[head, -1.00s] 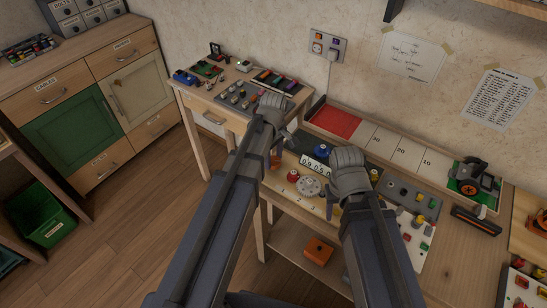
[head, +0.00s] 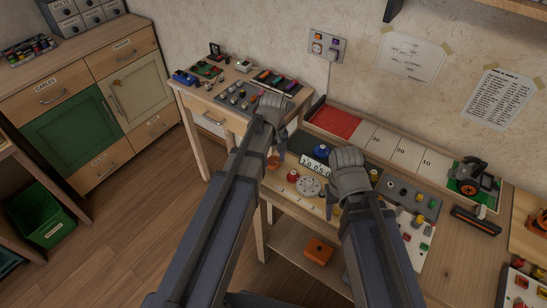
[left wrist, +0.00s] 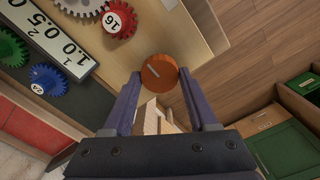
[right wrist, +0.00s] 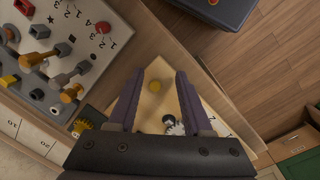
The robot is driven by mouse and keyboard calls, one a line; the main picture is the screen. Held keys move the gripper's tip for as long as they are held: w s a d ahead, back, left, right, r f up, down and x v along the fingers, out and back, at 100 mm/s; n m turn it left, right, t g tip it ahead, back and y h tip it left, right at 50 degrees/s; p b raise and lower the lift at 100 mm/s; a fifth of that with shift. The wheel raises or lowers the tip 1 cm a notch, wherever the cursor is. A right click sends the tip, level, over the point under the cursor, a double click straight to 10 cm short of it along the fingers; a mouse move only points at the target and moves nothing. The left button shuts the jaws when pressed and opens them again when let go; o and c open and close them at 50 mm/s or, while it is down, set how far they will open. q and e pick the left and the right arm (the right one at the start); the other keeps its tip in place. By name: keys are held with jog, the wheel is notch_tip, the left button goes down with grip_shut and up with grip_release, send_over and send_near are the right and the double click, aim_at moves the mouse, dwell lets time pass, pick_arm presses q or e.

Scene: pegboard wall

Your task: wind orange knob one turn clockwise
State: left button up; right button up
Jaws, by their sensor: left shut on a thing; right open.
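The orange knob (left wrist: 158,73) is round, with a pale mark on its face. In the left wrist view it sits between the fingertips of my left gripper (left wrist: 160,78), which is shut on its sides. In the head view my left gripper (head: 277,152) is at the left front edge of the bench, and the knob (head: 273,163) is partly hidden by it. A white number strip (left wrist: 62,40) beside the knob shows digits, partly cut off. My right gripper (right wrist: 160,75) is open and empty over the bench's front part; it also shows in the head view (head: 335,197).
A red gear (left wrist: 116,20), a blue gear (left wrist: 47,82) and a green gear (left wrist: 10,50) sit near the knob. A grey panel of levers (right wrist: 50,80) lies by my right gripper. An orange box (head: 318,250) is on the lower shelf.

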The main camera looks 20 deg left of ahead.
aim_at(274, 160)
dwell(0.3)
pick_arm(q)
jog(key=o, duration=1.4)
notch_tip(274, 160, up, 8)
jog(key=p, duration=0.8)
pick_arm(e)
notch_tip(274, 160, up, 8)
pick_arm(q)
jog(key=shift+f, duration=0.1)
pick_arm(e)
jog(key=shift+f, duration=0.1)
